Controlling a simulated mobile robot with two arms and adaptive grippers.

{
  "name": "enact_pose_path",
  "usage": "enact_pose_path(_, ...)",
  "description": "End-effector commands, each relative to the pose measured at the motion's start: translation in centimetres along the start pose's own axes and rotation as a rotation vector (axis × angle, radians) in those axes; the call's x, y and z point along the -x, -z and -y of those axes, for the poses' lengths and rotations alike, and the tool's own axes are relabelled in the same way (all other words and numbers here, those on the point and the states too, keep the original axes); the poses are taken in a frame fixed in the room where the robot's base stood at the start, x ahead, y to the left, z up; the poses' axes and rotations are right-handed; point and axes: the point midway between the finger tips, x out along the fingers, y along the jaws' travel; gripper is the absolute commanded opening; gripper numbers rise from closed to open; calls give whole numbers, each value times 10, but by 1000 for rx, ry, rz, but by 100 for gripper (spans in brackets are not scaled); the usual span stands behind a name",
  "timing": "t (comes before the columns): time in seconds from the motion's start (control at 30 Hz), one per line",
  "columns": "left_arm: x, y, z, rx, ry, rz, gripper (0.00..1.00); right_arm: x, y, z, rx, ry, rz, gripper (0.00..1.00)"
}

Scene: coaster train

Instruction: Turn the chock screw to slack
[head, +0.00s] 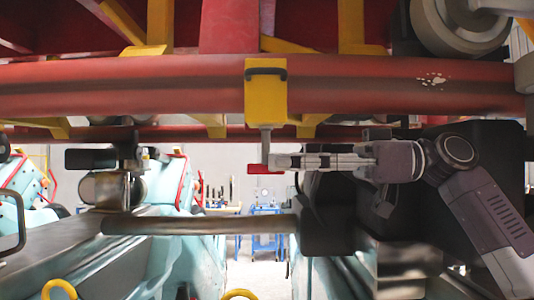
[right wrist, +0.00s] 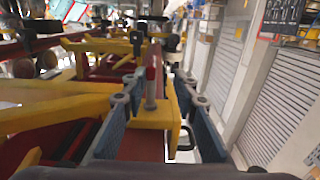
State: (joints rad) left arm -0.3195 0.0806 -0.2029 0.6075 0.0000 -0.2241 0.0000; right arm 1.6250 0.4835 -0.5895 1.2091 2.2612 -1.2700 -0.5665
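The yellow chock block (head: 266,92) sits on the red rail in the head view, with a dark handle across its upper part. The grey chock screw (head: 265,141) hangs below it and ends in a red handle (head: 259,169). My right gripper (head: 282,161) reaches in from the right, its fingertips at the red handle. In the right wrist view, my right gripper (right wrist: 157,88) is open. The grey screw (right wrist: 151,97) with its red end stands between the two fingers, and gaps show on both sides. My left gripper is not in view.
The red rail (head: 400,88) runs across above my right arm. Teal machinery (head: 205,255) and a metal bar (head: 200,225) lie below. A blue cart (head: 267,228) stands far behind. Grey shutters (right wrist: 262,95) line the right side of the wrist view.

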Motion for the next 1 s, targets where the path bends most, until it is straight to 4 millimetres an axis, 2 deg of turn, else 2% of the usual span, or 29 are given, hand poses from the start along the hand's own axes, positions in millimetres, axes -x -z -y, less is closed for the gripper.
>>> enact_pose_path(0.07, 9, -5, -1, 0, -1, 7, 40, -13, 2, 0, -1, 3, 2, 26)
enact_pose_path(0.17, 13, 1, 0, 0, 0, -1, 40, -24, 2, 0, 0, 3, 2, 26)
enact_pose_path(0.33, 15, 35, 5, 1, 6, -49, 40, -32, 0, 0, -1, 1, 0, 26)
enact_pose_path(0.47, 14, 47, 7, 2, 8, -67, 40, -32, -1, 0, -1, 1, 0, 26)
enact_pose_path(0.57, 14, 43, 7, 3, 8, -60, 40, -32, -1, 0, -1, 1, 0, 25)
enact_pose_path(0.8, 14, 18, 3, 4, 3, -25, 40, -32, -1, 0, -1, 1, 0, 0)
enact_pose_path(1.0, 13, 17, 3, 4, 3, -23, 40, -32, -1, 0, -1, 0, 0, 0)
